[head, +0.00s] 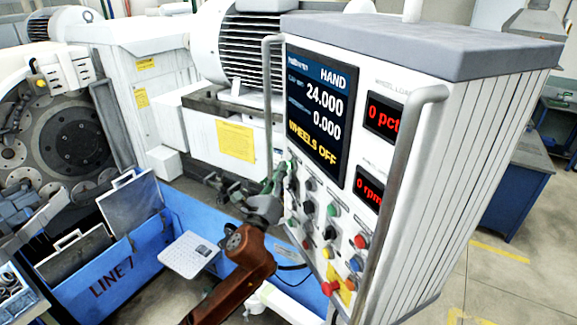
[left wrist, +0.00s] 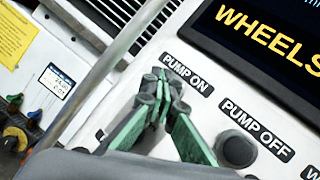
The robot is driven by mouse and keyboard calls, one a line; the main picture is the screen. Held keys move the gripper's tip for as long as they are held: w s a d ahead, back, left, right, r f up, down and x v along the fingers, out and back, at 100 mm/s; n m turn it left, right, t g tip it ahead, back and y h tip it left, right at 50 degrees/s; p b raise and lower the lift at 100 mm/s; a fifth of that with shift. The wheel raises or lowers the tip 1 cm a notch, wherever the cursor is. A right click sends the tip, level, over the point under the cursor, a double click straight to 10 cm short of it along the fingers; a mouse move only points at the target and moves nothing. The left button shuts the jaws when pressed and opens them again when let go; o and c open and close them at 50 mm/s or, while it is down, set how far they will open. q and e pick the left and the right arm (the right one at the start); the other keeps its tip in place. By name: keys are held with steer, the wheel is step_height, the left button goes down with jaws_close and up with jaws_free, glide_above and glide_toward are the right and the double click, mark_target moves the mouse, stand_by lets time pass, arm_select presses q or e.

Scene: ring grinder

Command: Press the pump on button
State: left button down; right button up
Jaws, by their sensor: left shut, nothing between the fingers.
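The control cabinet (head: 465,140) has a panel with a screen reading HAND and WHEELS OFF, and rows of buttons below. My left gripper (head: 283,170) is at the panel's left edge, near the upper buttons. In the left wrist view the gripper (left wrist: 163,85) is shut, with its green fingers together and empty. Its tips are just beside the PUMP ON label (left wrist: 187,73). The pump on button is hidden behind the fingers, and I cannot tell whether they touch it. The dark PUMP OFF button (left wrist: 237,149) is to the lower right. My right gripper is not in view.
Two grey vertical handle bars (head: 405,180) stand out from the panel's sides, the left one (head: 268,100) close to my left gripper. A red-yellow button group (head: 338,284) sits low on the panel. A blue LINE 7 enclosure (head: 120,275) and grinder (head: 75,140) are at left.

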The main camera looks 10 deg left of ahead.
arm_select(q)
steer(key=shift+s+a, duration=0.4)
steer(key=shift+a, duration=0.15)
steer(key=s+a+p, duration=0.1)
steer(key=a, duration=0.1)
steer(key=s+a+p, duration=0.1)
steer(key=s+a, duration=0.1)
stand_by(0.4)
steer(key=shift+f, duration=0.1)
stand_by(0.4)
